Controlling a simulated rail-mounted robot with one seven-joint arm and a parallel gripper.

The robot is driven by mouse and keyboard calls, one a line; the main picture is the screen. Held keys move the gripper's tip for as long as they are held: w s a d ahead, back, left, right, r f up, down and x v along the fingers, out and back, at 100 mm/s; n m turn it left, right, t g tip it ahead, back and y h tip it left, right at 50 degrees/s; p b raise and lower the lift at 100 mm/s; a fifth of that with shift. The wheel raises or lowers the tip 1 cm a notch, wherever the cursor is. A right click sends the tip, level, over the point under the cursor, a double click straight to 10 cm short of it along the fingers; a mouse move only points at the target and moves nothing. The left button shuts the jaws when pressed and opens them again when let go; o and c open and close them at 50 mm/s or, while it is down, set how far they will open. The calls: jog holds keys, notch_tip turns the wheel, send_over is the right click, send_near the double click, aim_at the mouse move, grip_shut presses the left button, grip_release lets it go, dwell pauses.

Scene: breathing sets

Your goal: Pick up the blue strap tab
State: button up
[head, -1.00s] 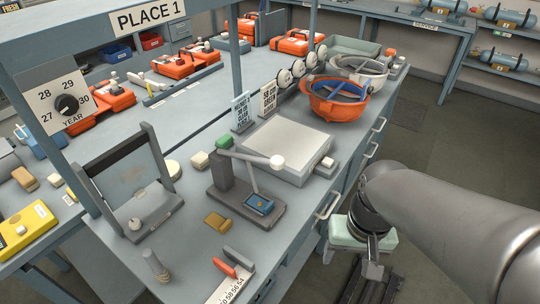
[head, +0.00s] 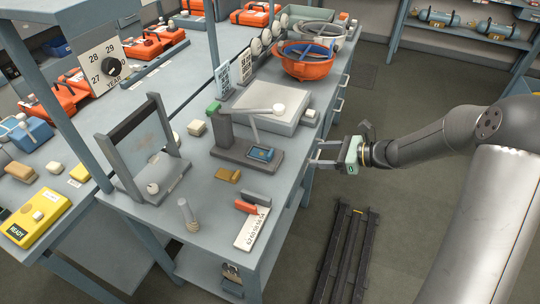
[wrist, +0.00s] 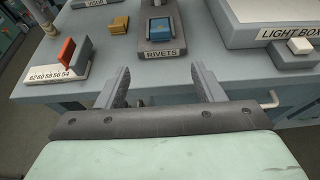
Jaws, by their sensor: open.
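The blue strap tab (head: 262,153) lies on the right end of a dark grey riveting stand (head: 232,153) on the bench. It also shows in the wrist view (wrist: 160,28), in a dark recess just behind the "RIVETS" label. My gripper (head: 316,154) is open and empty off the bench's front edge, with its fingers pointing at the bench. In the wrist view the two fingers (wrist: 160,78) stand apart, with the stand and tab straight ahead between and beyond them. Nothing touches the tab.
A lever arm (head: 255,110) with a white knob reaches over the stand. A light box (head: 270,103) is behind it. A yellow-brown block (head: 228,174) and a numbered gauge with an orange slider (head: 250,224) lie nearer the front. A drawer handle (wrist: 268,99) juts from the bench front.

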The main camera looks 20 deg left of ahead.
jog(key=p, duration=0.2)
send_near(272, 155)
jog(key=x, duration=0.3)
jog(key=shift+a, duration=0.15)
jog(key=shift+p+x, duration=0.8)
jog(key=shift+x, duration=1.5)
jog(key=shift+f, duration=0.15)
jog(key=c, duration=1.1)
jog(key=shift+o, duration=0.2)
